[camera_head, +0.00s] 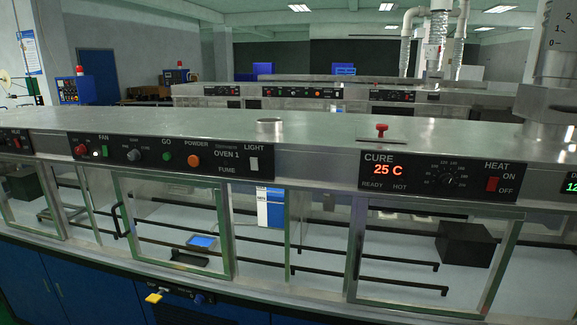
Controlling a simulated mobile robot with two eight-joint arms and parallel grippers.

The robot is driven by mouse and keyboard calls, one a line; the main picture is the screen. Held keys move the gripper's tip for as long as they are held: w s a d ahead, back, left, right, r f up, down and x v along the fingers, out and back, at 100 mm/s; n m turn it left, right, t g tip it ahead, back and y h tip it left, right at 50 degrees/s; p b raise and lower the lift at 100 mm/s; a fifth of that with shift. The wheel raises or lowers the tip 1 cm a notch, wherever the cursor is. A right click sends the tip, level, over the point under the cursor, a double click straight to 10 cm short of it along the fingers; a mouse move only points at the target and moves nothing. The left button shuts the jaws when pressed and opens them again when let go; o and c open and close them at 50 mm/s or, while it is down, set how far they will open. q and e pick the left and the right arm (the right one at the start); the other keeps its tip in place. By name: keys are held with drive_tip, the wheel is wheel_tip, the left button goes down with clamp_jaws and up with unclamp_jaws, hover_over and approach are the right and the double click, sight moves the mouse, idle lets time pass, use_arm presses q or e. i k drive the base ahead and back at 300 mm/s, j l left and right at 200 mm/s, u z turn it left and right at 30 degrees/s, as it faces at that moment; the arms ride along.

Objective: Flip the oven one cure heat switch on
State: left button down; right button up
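The oven one cure heat switch (492,184) is a small red rocker on the black CURE panel (400,188), at the right of the head view. It has ON printed beside its upper part and OFF beside its lower part. The picture is too small to tell which way the rocker is tipped. The red display (388,169) on this panel reads 25 C, and a round dial (447,180) sits between the display and the switch. Neither of my grippers shows in the head view.
The OVEN 1 panel (170,155) to the left carries a FAN control, knobs, buttons and a LIGHT switch (254,164). A red knob (381,130) stands on the metal top above the CURE panel. Framed glass doors (170,225) hang below. The space before the CURE panel looks clear.

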sight(492, 182)
drive_tip(key=z, duration=1.3)
